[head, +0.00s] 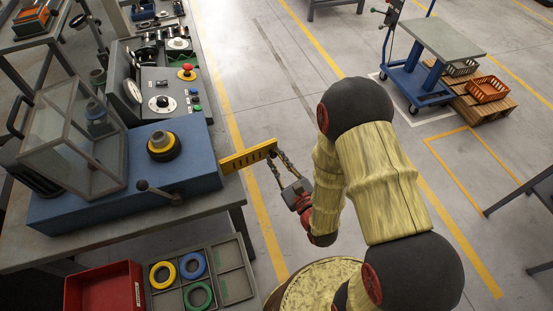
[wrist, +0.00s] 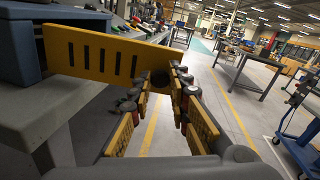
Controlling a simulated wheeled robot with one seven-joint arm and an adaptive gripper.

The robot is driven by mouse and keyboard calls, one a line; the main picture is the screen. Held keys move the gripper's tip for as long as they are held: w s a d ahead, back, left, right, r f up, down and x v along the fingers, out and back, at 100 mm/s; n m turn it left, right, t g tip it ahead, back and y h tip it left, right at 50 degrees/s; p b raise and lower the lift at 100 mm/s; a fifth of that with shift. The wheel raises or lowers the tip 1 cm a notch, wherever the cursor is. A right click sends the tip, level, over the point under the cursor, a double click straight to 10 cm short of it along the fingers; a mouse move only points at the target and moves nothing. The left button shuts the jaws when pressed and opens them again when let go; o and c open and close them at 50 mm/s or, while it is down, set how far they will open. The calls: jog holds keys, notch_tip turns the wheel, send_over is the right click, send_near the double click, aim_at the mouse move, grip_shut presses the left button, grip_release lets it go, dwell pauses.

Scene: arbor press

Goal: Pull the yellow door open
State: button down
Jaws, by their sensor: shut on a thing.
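The yellow door (head: 246,157) is a flat slotted plate. In the head view it juts out to the right of the blue press base, past the bench edge. My gripper (head: 276,163) is at its outer right end, with the dark fingers on either side of it. In the wrist view the door (wrist: 88,57) crosses the upper left, with a row of slots and a round hole near its end. My gripper (wrist: 162,84) is shut on that end. The fingers hide part of the door's edge. Its hinge side is hard to make out.
The blue press base (head: 130,181) stands on the grey bench (head: 25,250), with a clear guard box (head: 75,140) and a lever (head: 158,192). A ring tray (head: 235,285) and red bin (head: 105,288) lie nearby. The floor right of the bench is open; a blue cart (head: 435,42) stands farther off.

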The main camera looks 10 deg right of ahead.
jog(key=c, duration=1.7)
grip_release()
jog(key=shift+o, duration=0.2)
jog(key=shift+r, duration=0.1)
notch_tip(320, 180, up, 10)
